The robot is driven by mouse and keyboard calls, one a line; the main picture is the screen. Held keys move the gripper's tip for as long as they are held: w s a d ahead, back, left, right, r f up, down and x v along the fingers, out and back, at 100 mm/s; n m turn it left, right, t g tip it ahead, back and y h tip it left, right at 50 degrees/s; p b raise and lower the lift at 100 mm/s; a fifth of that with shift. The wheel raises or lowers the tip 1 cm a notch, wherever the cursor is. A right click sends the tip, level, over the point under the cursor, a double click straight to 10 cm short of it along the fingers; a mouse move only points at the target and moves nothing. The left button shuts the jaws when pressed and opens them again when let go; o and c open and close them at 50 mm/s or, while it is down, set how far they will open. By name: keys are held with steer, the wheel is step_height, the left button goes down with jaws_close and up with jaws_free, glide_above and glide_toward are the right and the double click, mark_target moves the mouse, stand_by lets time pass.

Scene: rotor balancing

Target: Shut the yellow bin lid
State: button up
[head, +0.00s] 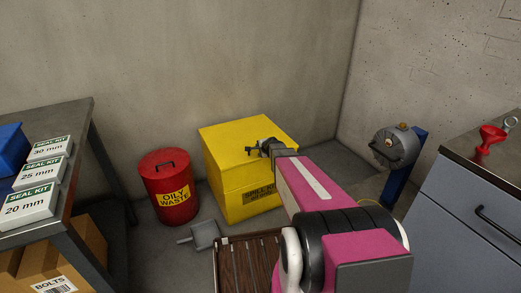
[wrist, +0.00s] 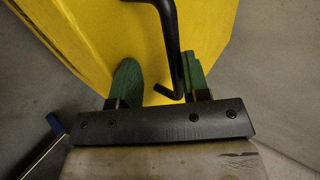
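The yellow bin (head: 240,204) stands on the floor near the back corner, with a partly hidden "SPILL KIT" label on its front. Its yellow lid (head: 228,136) lies over the body and looks down, with a thin seam line below it. I cannot tell whether a small gap is left. My gripper (head: 256,149) is over the lid's top near its right side. In the wrist view, my gripper's green fingers (wrist: 160,78) are apart, in front of the yellow surface (wrist: 100,35). A bent black bar (wrist: 170,45) reaches down between them, nearer the right finger, not clamped.
A red oily waste can (head: 170,188) stands left of the bin. A grey dustpan-like object (head: 204,235) and a slatted wooden pallet (head: 250,262) are on the floor in front. A shelf table (head: 75,125) is left, a grey cabinet (head: 465,215) right, and a blue-post machine (head: 397,150) behind.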

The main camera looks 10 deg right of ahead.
steer(key=shift+s+f, duration=0.1)
steer(key=shift+f, duration=0.35)
steer(key=v, duration=1.1)
steer(key=shift+r, duration=0.4)
steer(key=shift+a, duration=0.15)
steer(key=s+a+n+g+h, duration=0.1)
steer(key=s+a+n+g, duration=0.2)
steer(key=s, duration=0.8)
steer(key=s+a+f+n+g+h, duration=0.1)
steer(key=s+a+n+g, duration=0.2)
steer(key=s+n+g, duration=0.4)
steer(key=s+n, duration=0.4)
steer(key=n, duration=0.1)
steer(key=shift+s+h, duration=0.25)
steer(key=shift+h, duration=0.15)
